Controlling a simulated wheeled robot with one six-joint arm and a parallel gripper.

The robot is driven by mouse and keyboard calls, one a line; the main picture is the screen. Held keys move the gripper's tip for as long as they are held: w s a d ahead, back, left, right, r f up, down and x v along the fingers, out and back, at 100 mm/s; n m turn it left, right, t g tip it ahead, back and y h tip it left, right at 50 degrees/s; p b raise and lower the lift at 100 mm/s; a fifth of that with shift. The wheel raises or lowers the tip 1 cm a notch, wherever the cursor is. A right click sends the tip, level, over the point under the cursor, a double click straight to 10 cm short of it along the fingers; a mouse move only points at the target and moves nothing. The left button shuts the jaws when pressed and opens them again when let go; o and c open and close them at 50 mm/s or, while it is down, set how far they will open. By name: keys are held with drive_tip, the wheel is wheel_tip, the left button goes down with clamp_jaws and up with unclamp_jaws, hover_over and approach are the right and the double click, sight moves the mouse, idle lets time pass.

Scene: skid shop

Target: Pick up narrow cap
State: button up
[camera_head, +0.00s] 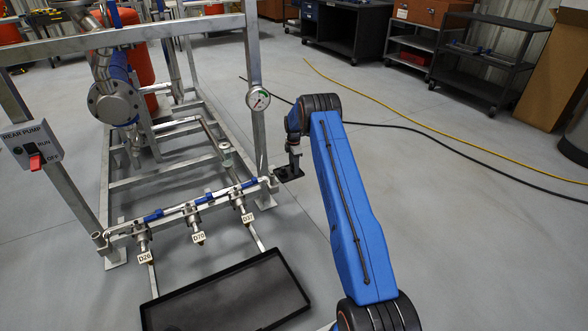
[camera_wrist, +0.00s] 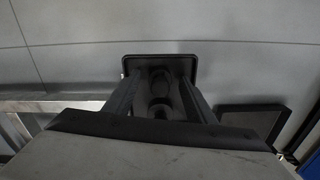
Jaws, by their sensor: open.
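My gripper (camera_head: 291,158) points down beside the right front post of the metal skid. In the wrist view my gripper (camera_wrist: 160,95) has its two dark fingers apart. Between and beyond them is a small black rimmed tray (camera_wrist: 147,59). Dark rounded shapes (camera_wrist: 160,82) show over the tray between the fingers. I cannot tell whether one of them is the narrow cap. The small tray is also in the head view (camera_head: 293,178), just under my gripper. No cap can be made out there.
The skid carries a pressure gauge (camera_head: 258,98), a switch box (camera_head: 34,143) and three tagged valves along its front rail (camera_head: 175,212). A large black drip tray (camera_head: 228,297) lies in front. A yellow hose (camera_head: 405,113) and black cable (camera_head: 430,133) cross the open floor at right.

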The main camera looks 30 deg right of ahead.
drive_tip(key=c, duration=1.1)
drive_tip(key=shift+r, duration=0.1)
wheel_tip(320, 180, up, 9)
drive_tip(key=shift+a+r, duration=0.1)
drive_tip(key=s+a+r, duration=0.3)
drive_tip(key=s+a, duration=0.1)
drive_tip(key=a, duration=0.4)
drive_tip(key=s+a+r, duration=0.3)
drive_tip(key=s+a, duration=0.1)
drive_tip(key=a, duration=0.4)
drive_tip(key=shift+r, duration=0.4)
